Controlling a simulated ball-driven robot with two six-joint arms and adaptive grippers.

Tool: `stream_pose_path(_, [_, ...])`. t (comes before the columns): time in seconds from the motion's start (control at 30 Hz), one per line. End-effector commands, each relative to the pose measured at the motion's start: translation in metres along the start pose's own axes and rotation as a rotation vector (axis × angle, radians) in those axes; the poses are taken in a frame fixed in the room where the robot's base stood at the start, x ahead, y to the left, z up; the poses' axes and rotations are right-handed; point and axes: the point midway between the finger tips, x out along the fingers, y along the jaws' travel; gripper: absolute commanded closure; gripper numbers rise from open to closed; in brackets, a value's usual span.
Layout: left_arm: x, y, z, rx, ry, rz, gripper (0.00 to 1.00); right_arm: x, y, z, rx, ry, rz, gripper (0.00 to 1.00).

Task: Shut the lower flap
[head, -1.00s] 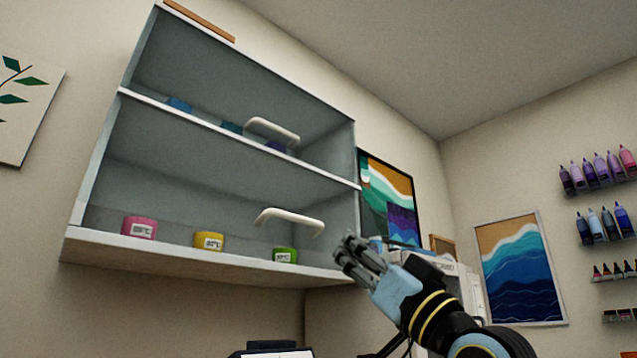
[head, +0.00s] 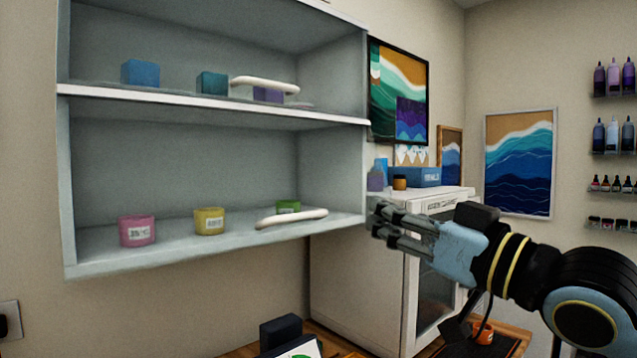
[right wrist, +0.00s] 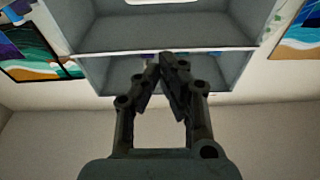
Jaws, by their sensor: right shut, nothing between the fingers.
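The grey wall cabinet (head: 215,118) has an upper and a lower compartment. A white bar handle (head: 291,218) sits low at the front of the lower compartment, in front of the green jar; the lower flap's pane itself is too clear to make out, so its exact angle cannot be told. A second white handle (head: 265,85) is at the upper compartment. My right gripper (head: 374,218) is shut and empty, by the cabinet's lower right corner in the picture and right of the lower handle. Its closed fingers (right wrist: 162,60) also show in the right wrist view against the cabinet. My left gripper is out of view.
Pink (head: 137,230), yellow (head: 209,221) and green (head: 288,206) jars stand on the lower floor. Blue and purple jars are on the upper shelf. A white cabinet (head: 440,205) with a blue box (head: 424,177) stands behind my right gripper.

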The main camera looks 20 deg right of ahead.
Motion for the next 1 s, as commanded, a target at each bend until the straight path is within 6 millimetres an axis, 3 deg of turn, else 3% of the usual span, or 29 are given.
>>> stream_pose_path(0.2, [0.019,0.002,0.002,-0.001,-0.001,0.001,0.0,0.024,-0.001,0.003,0.008,0.009,-0.001,1.0])
stream_pose_path(0.57, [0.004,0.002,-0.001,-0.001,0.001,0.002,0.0,0.102,-0.001,-0.003,0.008,0.005,-0.003,1.0])
stream_pose_path(0.7, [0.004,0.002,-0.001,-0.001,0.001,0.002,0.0,0.115,-0.001,0.017,0.007,0.0,-0.002,1.0])
stream_pose_path(1.0, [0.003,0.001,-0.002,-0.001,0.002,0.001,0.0,0.126,-0.001,0.029,0.003,0.002,-0.002,1.0])
